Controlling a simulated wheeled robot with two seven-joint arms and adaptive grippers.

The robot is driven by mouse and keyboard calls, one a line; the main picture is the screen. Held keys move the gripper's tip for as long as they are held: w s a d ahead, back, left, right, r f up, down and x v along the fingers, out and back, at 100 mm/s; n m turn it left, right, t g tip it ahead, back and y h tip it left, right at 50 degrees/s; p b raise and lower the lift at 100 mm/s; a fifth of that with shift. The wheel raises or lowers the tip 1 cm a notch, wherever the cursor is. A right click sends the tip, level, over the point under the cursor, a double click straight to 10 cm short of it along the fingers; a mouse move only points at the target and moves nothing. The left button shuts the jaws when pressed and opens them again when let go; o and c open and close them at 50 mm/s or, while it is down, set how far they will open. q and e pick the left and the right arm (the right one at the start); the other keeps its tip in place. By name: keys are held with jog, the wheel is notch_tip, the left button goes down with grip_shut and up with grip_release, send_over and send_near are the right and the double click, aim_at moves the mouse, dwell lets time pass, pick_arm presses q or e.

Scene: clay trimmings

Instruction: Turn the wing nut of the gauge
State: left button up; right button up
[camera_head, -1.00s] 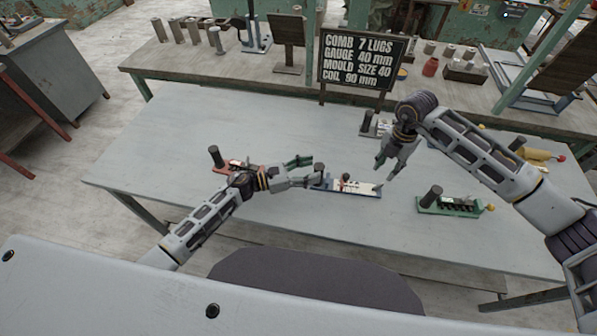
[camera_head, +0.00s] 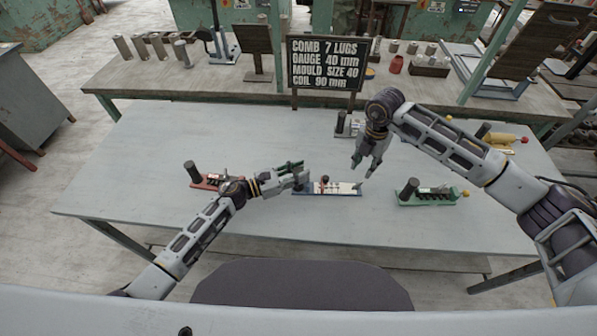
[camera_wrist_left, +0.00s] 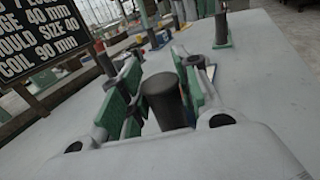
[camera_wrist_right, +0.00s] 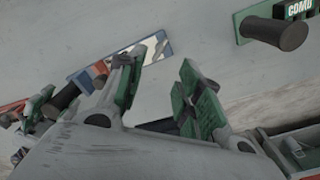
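The gauge is a blue-edged plate with a white face (camera_head: 345,188) on the front table, with small dark and red parts on top. It also shows in the right wrist view (camera_wrist_right: 150,48). My left gripper (camera_head: 303,175) is at its left end. In the left wrist view, the gauge's dark upright post (camera_wrist_left: 165,100) stands between my left fingers, which look open; contact is unclear. My right gripper (camera_head: 362,168) is open and empty, pointing down above and beyond the gauge's right end. The wing nut is too small to make out clearly.
A red gauge (camera_head: 205,180) lies left behind my left wrist, a green one (camera_head: 425,196) to the right. A grey one (camera_head: 347,126) and a yellow one (camera_head: 505,138) lie farther back. A sign (camera_head: 325,64) stands behind. The table's left side is clear.

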pick_arm(q)
grip_shut()
pick_arm(e)
jog(key=shift+c, duration=0.8)
